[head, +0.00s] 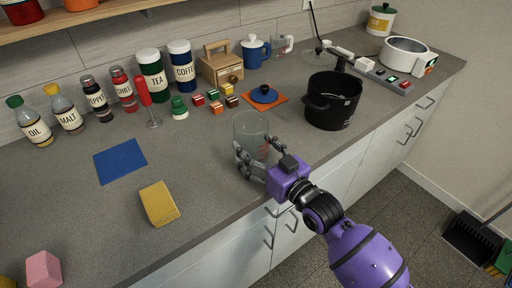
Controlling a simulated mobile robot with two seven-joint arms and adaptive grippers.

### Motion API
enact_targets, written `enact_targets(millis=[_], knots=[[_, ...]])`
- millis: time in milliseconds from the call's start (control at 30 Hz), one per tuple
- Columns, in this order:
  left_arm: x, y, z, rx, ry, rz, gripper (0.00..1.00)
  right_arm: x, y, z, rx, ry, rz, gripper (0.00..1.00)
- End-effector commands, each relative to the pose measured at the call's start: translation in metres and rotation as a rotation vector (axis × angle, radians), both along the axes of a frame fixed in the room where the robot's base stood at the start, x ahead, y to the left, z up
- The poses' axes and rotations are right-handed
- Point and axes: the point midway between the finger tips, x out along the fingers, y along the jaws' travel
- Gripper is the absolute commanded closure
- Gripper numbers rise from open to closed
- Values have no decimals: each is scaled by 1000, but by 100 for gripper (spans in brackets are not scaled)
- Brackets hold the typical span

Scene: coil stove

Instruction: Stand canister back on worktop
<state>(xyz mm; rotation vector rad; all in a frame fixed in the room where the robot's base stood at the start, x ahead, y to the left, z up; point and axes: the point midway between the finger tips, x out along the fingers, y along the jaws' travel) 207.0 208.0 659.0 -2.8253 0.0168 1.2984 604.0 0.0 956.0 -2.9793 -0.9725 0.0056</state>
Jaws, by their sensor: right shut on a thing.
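My right gripper (257,160) is shut on a clear cylindrical container (251,126) near the front of the grey worktop (210,165). The container looks upright; the fingers hide its lower part, so I cannot tell whether its base touches the worktop. My left gripper is not in view.
A black pot (332,100) stands right of my gripper.

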Motion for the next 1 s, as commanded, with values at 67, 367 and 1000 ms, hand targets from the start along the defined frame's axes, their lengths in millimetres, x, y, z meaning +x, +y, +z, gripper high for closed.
enact_targets(millis=[67, 367, 1000], knots=[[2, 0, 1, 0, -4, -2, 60, 0, 0, 3, 3, -6, 0, 78], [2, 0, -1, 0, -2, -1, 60, 0, 0, -2, 3, -5, 0, 78], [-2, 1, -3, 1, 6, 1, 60, -8, -6, 0, 0, -2, 0, 12]])
